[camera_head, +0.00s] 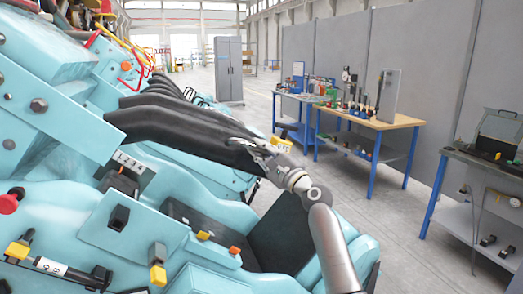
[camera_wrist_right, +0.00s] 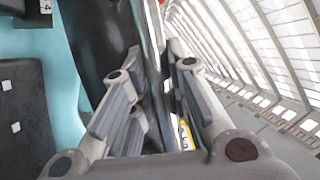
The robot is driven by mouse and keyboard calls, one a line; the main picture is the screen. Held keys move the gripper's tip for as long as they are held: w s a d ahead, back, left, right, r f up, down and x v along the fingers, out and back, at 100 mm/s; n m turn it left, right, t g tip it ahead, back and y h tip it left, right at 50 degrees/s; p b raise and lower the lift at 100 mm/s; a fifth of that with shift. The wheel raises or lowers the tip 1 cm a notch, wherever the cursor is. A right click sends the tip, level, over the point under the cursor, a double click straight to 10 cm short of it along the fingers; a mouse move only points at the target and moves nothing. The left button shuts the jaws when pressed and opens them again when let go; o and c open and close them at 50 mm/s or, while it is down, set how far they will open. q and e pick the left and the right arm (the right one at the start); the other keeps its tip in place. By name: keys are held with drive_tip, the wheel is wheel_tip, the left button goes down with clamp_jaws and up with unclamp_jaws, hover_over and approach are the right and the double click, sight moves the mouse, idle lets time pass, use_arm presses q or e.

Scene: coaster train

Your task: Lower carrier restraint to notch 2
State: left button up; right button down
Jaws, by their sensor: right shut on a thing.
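The black padded restraint (camera_head: 180,125) of the nearest light-blue carrier (camera_head: 85,215) reaches out to the right over the seat (camera_head: 280,235). It also shows in the wrist view (camera_wrist_right: 98,40). My right gripper (camera_head: 260,150) is at the restraint's free right end, shut on its edge. A notch plate with small numbers (camera_head: 128,162) sits near the restraint's pivot. Which notch it is at cannot be told. My left gripper is not in view.
More carriers with black restraints (camera_head: 180,90) stand behind. A red knob (camera_head: 10,202) and yellow-tipped levers (camera_head: 158,275) are on the near carrier. A workbench with tools (camera_head: 375,120) and a cart (camera_head: 490,165) stand at the right. The floor between is clear.

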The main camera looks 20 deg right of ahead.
drive_tip(key=shift+a+f, duration=0.1)
drive_tip(key=shift+f, duration=0.1)
drive_tip(key=c, duration=1.4)
unclamp_jaws()
drive_tip(key=shift+r, duration=0.1)
drive_tip(key=shift+o, duration=0.2)
drive_tip(key=shift+s, duration=0.1)
drive_tip(key=v, duration=1.1)
drive_tip(key=shift+s+d, duration=0.2)
drive_tip(key=shift+s, duration=0.15)
